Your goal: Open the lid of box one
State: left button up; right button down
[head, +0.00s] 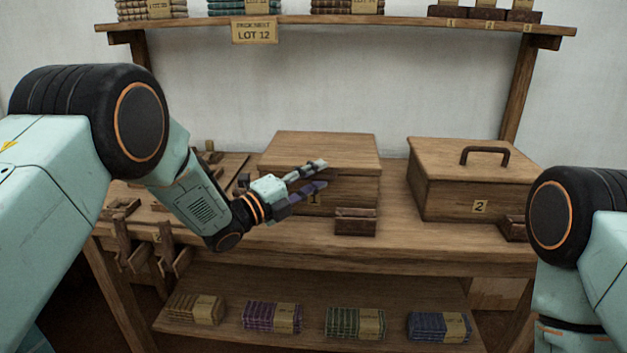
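Box one (350,160) is a wooden box with a "1" label on its front, standing on the workbench at the middle. Its lid (325,146) lies flat and closed on top; no handle shows on it. My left gripper (322,175) is in front of the box's front face, near the label, with its two fingers apart and nothing between them. The fingers and wrist hide part of the front. I cannot tell whether a finger touches the box. My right arm shows at the right edge, but its gripper is out of view.
Box two (450,195), closed, with a dark lid handle, stands right. A small brown block (356,221) sits before box one. Wooden tools (160,245) crowd the bench's left. A shelf (390,25) hangs above; cloth bundles (272,318) lie below. Bare bench (430,248) shows in front.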

pick_arm(q)
jog(key=shift+d, duration=0.1)
grip_shut()
dwell(0.7)
